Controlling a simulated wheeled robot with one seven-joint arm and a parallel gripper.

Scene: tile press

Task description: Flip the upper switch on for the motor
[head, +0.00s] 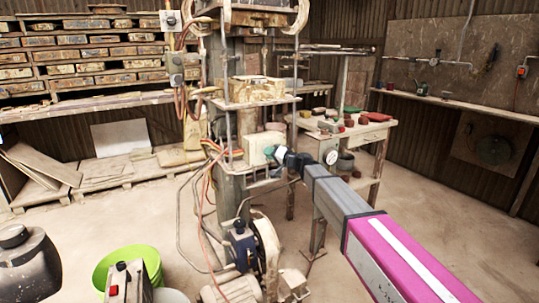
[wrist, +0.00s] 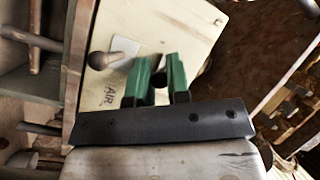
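The upper switch box (head: 171,21) has a small dark lever, whose setting is too small to tell. The lower switch box (head: 177,68) is beneath it. The motor (head: 236,290) appears at the foot of the press, beside a large wheel. My gripper (head: 274,153) is well below and right of both switches, near a cream box on the press. In the wrist view, its green fingers (wrist: 159,82) stand slightly apart with nothing seen between them.
The cream box (head: 259,148) carries an AIR label and a grey knobbed lever (wrist: 118,52), close to my fingers. Cables hang along the press. A bench (head: 352,137) stands behind my arm. A green bucket (head: 127,262) is at lower left.

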